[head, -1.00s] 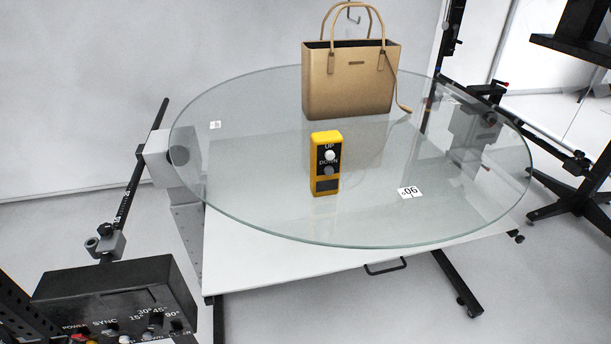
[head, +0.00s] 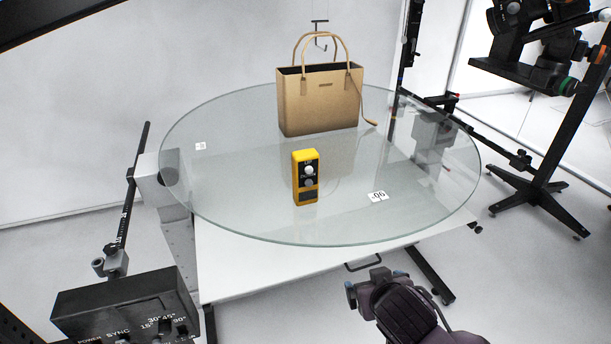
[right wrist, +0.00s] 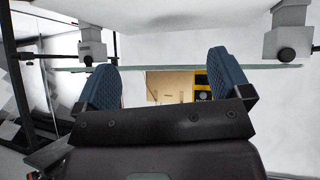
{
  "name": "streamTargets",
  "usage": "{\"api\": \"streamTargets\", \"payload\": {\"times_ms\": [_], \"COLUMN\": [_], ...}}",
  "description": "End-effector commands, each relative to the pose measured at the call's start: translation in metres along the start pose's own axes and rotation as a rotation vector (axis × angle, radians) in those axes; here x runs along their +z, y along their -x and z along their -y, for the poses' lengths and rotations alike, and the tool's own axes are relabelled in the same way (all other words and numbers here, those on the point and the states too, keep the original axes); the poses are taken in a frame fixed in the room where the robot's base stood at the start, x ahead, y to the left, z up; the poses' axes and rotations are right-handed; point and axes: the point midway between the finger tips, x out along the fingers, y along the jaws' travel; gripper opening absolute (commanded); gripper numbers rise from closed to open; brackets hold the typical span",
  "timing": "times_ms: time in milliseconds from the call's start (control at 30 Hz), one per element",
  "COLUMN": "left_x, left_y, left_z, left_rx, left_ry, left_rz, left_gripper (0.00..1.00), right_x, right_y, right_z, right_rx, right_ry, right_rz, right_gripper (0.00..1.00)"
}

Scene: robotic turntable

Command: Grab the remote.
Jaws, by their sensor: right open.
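The yellow remote (head: 306,178) stands upright on the round glass turntable (head: 240,222), with buttons on its front. My right gripper (head: 377,280) is in front of and below the table's near edge, to the right of the remote and apart from it. In the right wrist view, its two blue fingers (right wrist: 167,82) are spread with nothing held between them. The remote also shows in that view (right wrist: 201,85), beyond the right finger and partly hidden by it. My left gripper does not show in either view.
A tan handbag (head: 320,102) stands on the glass behind the remote. A black control box (head: 128,308) is at the lower left. A black stand (head: 550,160) is at the right. The glass around the remote is clear.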

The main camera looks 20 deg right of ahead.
Motion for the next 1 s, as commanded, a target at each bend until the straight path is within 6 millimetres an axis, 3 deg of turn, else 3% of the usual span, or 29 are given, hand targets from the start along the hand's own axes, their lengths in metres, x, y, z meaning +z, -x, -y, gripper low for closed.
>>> {"api": "streamTargets", "payload": {"times_ms": [33, 300, 500, 600, 767, 1000], "left_x": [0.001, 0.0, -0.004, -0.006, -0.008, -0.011], "left_y": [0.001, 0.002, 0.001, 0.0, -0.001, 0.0], "left_z": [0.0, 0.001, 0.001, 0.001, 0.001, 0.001], "left_rx": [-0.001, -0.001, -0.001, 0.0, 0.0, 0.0], "left_ry": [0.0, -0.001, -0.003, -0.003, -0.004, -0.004], "left_rz": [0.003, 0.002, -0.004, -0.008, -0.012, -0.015], "left_gripper": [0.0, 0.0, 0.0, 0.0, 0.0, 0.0], "right_x": [-0.022, -0.125, -0.188, -0.206, -0.22, -0.24], "right_y": [-0.006, -0.028, -0.031, -0.032, -0.032, -0.051], "right_z": [0.005, 0.035, 0.052, 0.057, 0.06, 0.065], "right_rx": [0.002, -0.058, -0.149, -0.185, -0.214, -0.216], "right_ry": [-0.002, -0.046, -0.048, -0.045, -0.043, -0.043], "right_rz": [-0.066, -0.432, -0.643, -0.702, -0.743, -0.747], "right_gripper": [0.96, 0.96, 0.96, 0.96, 0.96, 0.96]}}
